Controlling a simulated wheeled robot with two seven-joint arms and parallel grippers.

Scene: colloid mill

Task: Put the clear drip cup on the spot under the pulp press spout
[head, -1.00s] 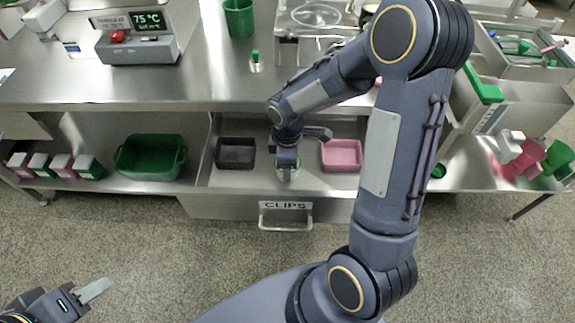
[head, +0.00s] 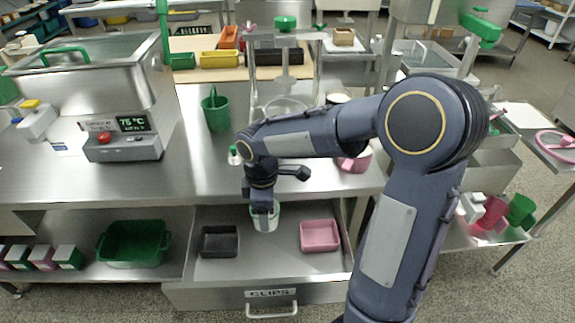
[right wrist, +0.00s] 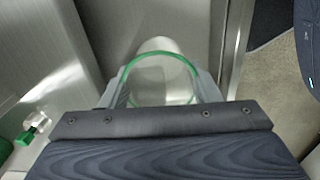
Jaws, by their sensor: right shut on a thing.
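The clear drip cup (head: 265,222) has a green rim, which shows in the right wrist view (right wrist: 160,56). My right gripper (head: 262,208) is shut on the cup, with one finger on each side of it in the right wrist view (right wrist: 161,92). The gripper holds the cup over the open drawer (head: 270,265), between a black tray and a pink tray. A steel frame with posts (head: 318,70), possibly the pulp press, stands on the counter behind my right arm. I cannot make out its spout or the spot under it. My left gripper is out of view.
The black tray (head: 220,241) and pink tray (head: 319,236) sit in the drawer. The counter edge (head: 150,203) is above the drawer. A green cup (head: 215,108), a small green-capped bottle (head: 234,155) and a pink container (head: 354,163) stand on the counter. Bare counter lies left of the bottle.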

